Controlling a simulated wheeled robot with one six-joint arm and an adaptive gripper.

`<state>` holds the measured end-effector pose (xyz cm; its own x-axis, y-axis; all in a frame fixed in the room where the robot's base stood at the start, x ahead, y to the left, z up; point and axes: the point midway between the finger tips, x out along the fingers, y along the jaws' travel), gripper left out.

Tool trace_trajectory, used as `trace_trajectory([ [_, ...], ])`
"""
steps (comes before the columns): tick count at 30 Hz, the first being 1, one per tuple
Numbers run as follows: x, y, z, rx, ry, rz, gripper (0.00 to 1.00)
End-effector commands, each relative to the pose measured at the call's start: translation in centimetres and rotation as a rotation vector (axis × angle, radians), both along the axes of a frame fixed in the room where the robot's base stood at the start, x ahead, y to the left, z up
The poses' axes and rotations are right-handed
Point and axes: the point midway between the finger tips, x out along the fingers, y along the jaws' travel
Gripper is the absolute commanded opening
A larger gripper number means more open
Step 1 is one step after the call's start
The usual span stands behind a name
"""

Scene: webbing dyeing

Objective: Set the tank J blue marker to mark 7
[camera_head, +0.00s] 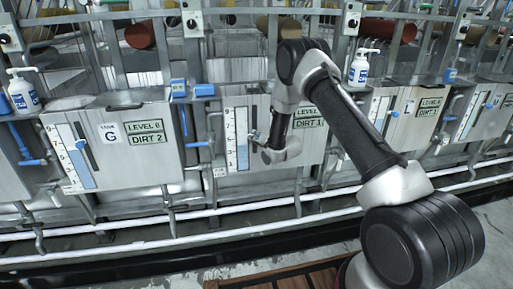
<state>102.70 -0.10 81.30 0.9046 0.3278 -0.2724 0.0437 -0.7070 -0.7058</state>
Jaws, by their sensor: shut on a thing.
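My arm reaches to the middle tank panel, and my gripper (257,138) is at the right edge of its white level gauge (231,140). The gripper is shut on what appears to be that gauge's blue marker, which is mostly hidden. A blue column shows in the lower part of the gauge. The panel's sign (309,117) reads DIRT 1, with the level number partly covered. The tank's letter is hidden behind my arm, so I cannot read whether it is J.
Tank G's panel (110,145) is at left, with its own gauge and blue marker (80,144). More gauged panels (410,115) stand at right. Pump bottles (362,66) stand on the ledge. White pipes (150,228) run along the front. A wooden slatted surface (285,281) is below.

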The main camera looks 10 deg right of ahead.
Motion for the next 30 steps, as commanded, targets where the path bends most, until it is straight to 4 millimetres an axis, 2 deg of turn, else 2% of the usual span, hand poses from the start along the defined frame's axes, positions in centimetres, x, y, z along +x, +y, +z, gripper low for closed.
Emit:
trace_trajectory([
  [1, 0.1, 0.0, 1.6, 0.001, -0.006, 0.0, 0.0],
  [6, 0.0, 0.0, 4.6, 0.002, -0.003, -0.001, 0.0],
  [9, 0.0, 0.0, 5.2, 0.002, -0.002, -0.002, 0.0],
  [17, 0.0, 0.0, 5.2, 0.002, -0.001, -0.002, 0.0],
  [18, 0.0, -0.1, 5.2, 0.002, -0.001, -0.002, 0.28],
  [21, 0.0, -0.1, 5.2, 0.002, -0.001, -0.002, 0.47],
  [22, 0.0, 0.0, 5.2, 0.002, 0.0, -0.001, 0.49],
  [30, 0.0, 0.0, 5.2, 0.001, 0.0, -0.001, 0.49],
])
